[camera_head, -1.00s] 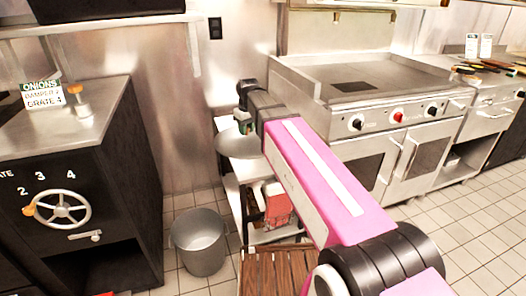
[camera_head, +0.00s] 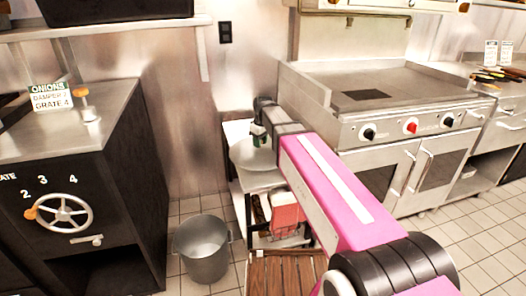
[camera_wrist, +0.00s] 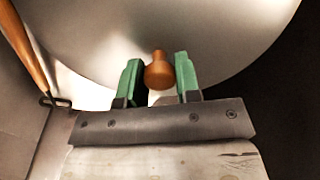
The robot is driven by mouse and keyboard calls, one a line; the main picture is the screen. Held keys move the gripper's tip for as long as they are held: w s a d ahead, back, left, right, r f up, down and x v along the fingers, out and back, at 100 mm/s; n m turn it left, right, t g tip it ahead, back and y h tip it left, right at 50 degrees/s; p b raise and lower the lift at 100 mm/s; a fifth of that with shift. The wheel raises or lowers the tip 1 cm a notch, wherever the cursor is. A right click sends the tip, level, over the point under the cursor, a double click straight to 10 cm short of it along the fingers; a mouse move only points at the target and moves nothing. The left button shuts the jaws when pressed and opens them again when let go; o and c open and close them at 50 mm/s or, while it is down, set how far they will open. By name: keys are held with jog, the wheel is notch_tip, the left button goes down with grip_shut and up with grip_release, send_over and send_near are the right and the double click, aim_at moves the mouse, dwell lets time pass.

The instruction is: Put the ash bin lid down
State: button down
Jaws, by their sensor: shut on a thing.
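The ash bin lid is a round grey metal disc (camera_head: 246,158) with a wooden knob (camera_wrist: 159,75). My gripper (camera_head: 259,137) is shut on the knob, its green fingers on either side of it, as the wrist view shows (camera_wrist: 158,74). The lid looks about level, at the top of a small metal shelf stand (camera_head: 262,181) beside the griddle. I cannot tell whether it touches the stand. The ash bin (camera_head: 203,250), a grey metal bucket, stands open on the floor, to the left of the stand.
A red and white box (camera_head: 287,209) sits on the stand's lower shelf. A slatted wooden surface (camera_head: 285,272) lies in front. The griddle (camera_head: 385,95) is to the right, a black cabinet with a handwheel (camera_head: 63,212) to the left. A wooden handle (camera_wrist: 25,45) shows in the wrist view.

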aim_at(263, 146)
jog(key=shift+w+d+f, duration=0.25)
jog(key=shift+d+f, duration=0.3)
jog(key=shift+d, duration=0.15)
jog(key=shift+f, duration=1.9)
jog(key=c, duration=0.8)
grip_release()
jog(key=shift+f, duration=0.1)
jog(key=r, duration=0.8)
jog(key=s+d+r, duration=0.1)
jog(key=r, duration=0.3)
jog(key=shift+r, duration=0.1)
